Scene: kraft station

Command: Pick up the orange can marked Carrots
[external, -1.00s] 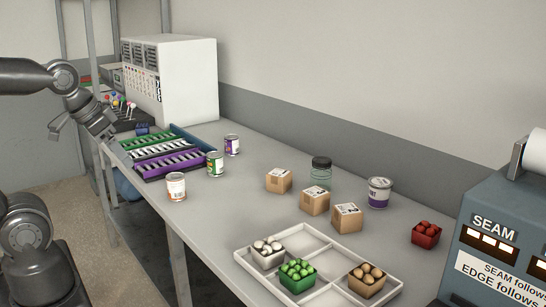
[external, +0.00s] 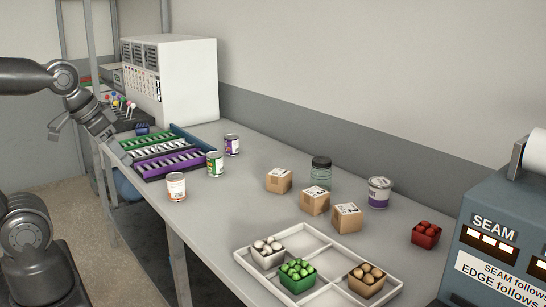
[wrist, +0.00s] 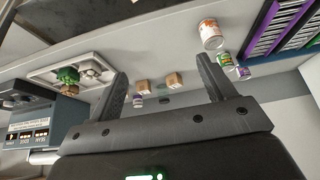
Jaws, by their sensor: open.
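A white can with an orange-brown label (external: 176,186) stands upright near the table's front edge; its lettering is too small to read. It also shows in the wrist view, as the orange-and-white can (wrist: 210,33) at the top, beyond the right finger. A green can (external: 215,163) and a purple can (external: 232,145) stand behind it to the right. My gripper (external: 82,132) is off the table's front edge at the left, higher than the table and apart from every can. In the wrist view its two fingers (wrist: 165,80) are spread, with nothing gripped between them.
Racks in green, white and purple (external: 165,165) lie left of the cans. Small cardboard boxes (external: 315,201), a glass jar (external: 320,175) and a larger purple-and-white can (external: 379,192) stand farther right. A white divided tray (external: 325,240) holds produce baskets. Table around the orange-labelled can is fairly clear.

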